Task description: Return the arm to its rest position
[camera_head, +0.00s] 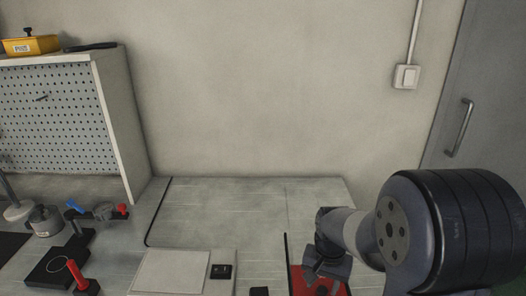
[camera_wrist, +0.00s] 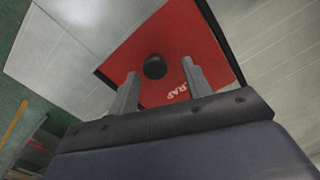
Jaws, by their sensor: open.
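My arm reaches in from the right in the head view, with my gripper (camera_head: 326,268) at the lower right above a red tray (camera_head: 297,281). In the wrist view my gripper (camera_wrist: 160,72) has its two grey fingers spread apart. It is open. A dark round thing (camera_wrist: 154,67) shows on the red tray (camera_wrist: 205,38) just beyond the fingertips, and no finger is seen touching it. White letters, partly hidden, are on the tray beside the right finger.
A pale flat plate (camera_head: 170,272) lies left of the tray on the workbench (camera_head: 215,205). Clamps with a red handle (camera_head: 76,272) and small tools stand at the far left. A pegboard cabinet (camera_head: 118,130) rises at the back left. The bench middle is clear.

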